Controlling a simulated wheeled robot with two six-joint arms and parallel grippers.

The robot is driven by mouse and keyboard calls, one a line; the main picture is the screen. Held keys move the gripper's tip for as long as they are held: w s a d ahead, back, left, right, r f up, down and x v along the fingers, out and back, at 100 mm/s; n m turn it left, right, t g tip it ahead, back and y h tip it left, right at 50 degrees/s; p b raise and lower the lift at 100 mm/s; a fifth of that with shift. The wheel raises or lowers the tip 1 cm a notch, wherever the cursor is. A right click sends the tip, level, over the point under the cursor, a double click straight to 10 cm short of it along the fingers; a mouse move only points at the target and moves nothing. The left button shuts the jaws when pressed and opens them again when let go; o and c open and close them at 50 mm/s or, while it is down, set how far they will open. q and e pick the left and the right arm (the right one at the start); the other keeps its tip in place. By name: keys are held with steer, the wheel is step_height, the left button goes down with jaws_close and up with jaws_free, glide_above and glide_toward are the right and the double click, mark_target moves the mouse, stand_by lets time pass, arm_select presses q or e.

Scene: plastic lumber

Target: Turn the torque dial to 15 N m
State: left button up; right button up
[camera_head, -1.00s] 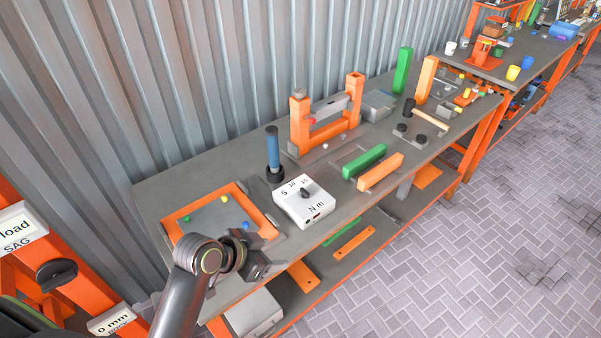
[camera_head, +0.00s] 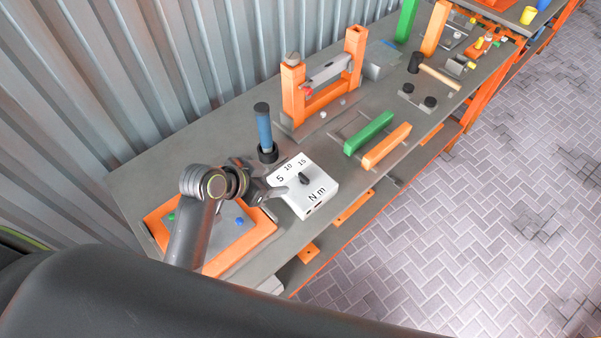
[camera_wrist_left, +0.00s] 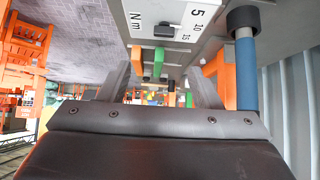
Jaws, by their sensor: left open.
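The white torque box (camera_head: 318,194) lies on the bench, marked 5, 10, 15 and N m. Its dark dial knob (camera_head: 304,179) is on the top face; I cannot tell exactly which mark it points to. In the left wrist view the box (camera_wrist_left: 145,12) is at the top, upside down, with the knob (camera_wrist_left: 167,30) beyond the fingers. My left gripper (camera_head: 277,189) is at the box's left edge, apart from the knob. In the left wrist view its two fingers (camera_wrist_left: 160,84) are spread and empty. My right gripper is not in view.
A blue-handled tool (camera_head: 264,130) stands upright in a dark holder just behind the box. An orange-rimmed tray (camera_head: 244,243) is at the left under my arm. Green (camera_head: 369,133) and orange bars (camera_head: 387,146) lie to the right. An orange frame (camera_head: 292,95) stands behind.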

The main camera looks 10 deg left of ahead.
arm_select(q)
glide_toward(303, 176)
steer(key=shift+p+x, duration=1.1)
steer(key=shift+x, duration=3.15)
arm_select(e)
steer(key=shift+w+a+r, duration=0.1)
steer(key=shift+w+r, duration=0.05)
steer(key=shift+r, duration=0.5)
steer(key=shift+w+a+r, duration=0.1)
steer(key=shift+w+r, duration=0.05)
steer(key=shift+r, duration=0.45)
arm_select(q)
steer(key=shift+d, duration=0.1)
steer(key=c, duration=1)
